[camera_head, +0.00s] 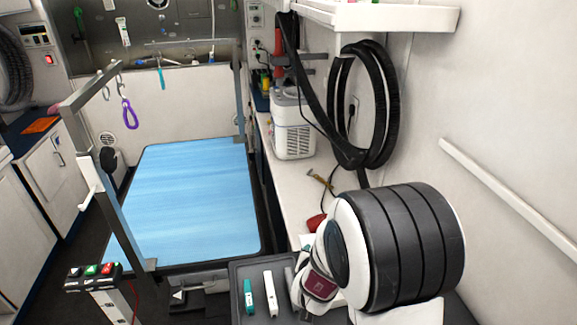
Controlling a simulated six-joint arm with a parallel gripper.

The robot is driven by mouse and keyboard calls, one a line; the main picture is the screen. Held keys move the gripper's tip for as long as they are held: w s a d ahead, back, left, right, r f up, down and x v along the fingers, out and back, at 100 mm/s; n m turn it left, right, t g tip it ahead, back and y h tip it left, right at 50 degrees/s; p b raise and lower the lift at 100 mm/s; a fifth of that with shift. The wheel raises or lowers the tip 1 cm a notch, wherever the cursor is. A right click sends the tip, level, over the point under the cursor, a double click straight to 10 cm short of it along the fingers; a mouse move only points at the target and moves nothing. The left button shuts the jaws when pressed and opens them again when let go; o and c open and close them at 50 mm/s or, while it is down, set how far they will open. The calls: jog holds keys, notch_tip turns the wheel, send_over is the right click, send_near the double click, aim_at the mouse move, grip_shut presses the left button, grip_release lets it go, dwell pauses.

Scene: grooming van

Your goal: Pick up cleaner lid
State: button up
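I cannot make out a cleaner lid for certain in the head view. A dark tray (258,300) at the bottom centre holds a slim teal item (248,296) and a slim white item (270,292). A large white and black ribbed rounded body, which looks like part of my arm, fills the lower right and hides part of the counter. A white part with a maroon panel, seemingly my gripper (312,290), is beside the tray's right side. Its fingertips are not clear, so its opening and any contact cannot be told.
A blue-topped grooming table (185,200) fills the middle, with a grey post and arm (85,165) at its left. A white counter (290,180) runs along the right, bearing a white appliance (292,125). A black hose (385,110) hangs on the wall.

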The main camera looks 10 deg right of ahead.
jog(key=d+h, duration=0.1)
jog(key=w+d+f+h, duration=0.1)
jog(key=d, duration=0.1)
jog(key=d+t+h, duration=0.1)
jog(key=shift+w+d+f, duration=0.3)
jog(key=shift+d, duration=0.05)
jog(key=x, duration=0.7)
jog(key=shift+r, duration=0.1)
grip_shut()
